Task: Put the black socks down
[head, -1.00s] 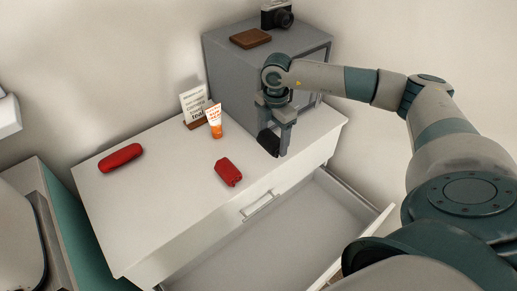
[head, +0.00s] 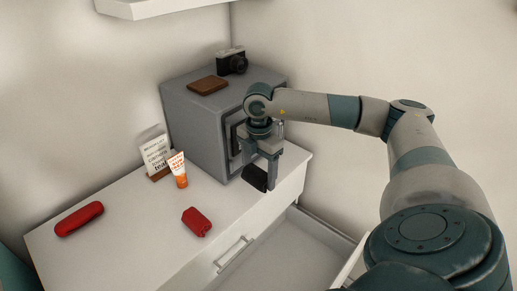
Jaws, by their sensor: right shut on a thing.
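The black socks (head: 254,178) are a small dark bundle at the tips of my right gripper (head: 261,178). My right gripper points down and is shut on them, over the right part of the white dresser top (head: 130,226), in front of the grey safe. I cannot tell whether the socks touch the top. The far side of the bundle is hidden by the fingers. My left gripper is not in view.
A grey safe (head: 192,125) carries a brown wallet (head: 208,85) and a camera (head: 232,62). A sign (head: 156,153), an orange-and-white tube (head: 177,169), a red case (head: 79,219) and a smaller red item (head: 196,222) stand or lie on the top. An empty-looking drawer (head: 295,255) is open below.

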